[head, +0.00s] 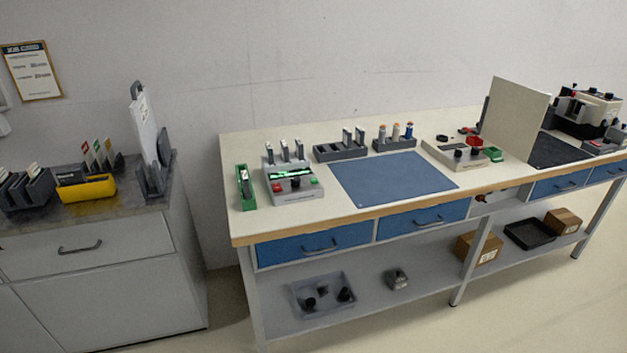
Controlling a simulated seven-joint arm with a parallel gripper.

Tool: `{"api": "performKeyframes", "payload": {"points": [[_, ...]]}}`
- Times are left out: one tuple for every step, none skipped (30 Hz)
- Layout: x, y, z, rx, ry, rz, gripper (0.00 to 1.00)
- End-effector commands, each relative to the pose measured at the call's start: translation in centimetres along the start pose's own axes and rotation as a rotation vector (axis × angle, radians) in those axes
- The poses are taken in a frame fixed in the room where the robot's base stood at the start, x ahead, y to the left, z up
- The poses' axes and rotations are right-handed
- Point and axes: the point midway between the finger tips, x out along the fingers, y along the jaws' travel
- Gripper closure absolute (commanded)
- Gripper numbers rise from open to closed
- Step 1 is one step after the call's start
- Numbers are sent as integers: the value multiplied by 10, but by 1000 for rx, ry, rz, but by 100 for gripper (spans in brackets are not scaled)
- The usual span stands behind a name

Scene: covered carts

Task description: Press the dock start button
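A grey dock (293,190) stands near the left end of the workbench, with several upright grey modules (284,151) in its back row. Its front panel has a lit green strip, a dark round knob (295,183), a red button (277,188) at the left and a green button (313,181) at the right. Any label on the buttons is too small to read, so I cannot tell for certain which one is the start button. My gripper is not in view.
A green holder (245,188) stands just left of the dock. A dark rack (340,152) stands behind it to the right, and a blue mat (392,180) lies clear beside it. A second control box (460,153) and an upright board (513,118) stand farther right. A grey cabinet (100,260) is at left.

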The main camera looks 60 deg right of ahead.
Motion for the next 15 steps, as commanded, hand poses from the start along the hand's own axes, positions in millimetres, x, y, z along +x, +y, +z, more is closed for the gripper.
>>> {"api": "performKeyframes", "payload": {"points": [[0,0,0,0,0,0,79],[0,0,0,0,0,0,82],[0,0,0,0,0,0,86],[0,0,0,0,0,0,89],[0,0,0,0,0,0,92],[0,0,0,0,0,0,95],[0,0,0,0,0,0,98],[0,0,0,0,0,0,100],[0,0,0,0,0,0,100],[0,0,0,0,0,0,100],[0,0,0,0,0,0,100],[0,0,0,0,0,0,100],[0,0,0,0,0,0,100],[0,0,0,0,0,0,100],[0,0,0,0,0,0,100]]}}
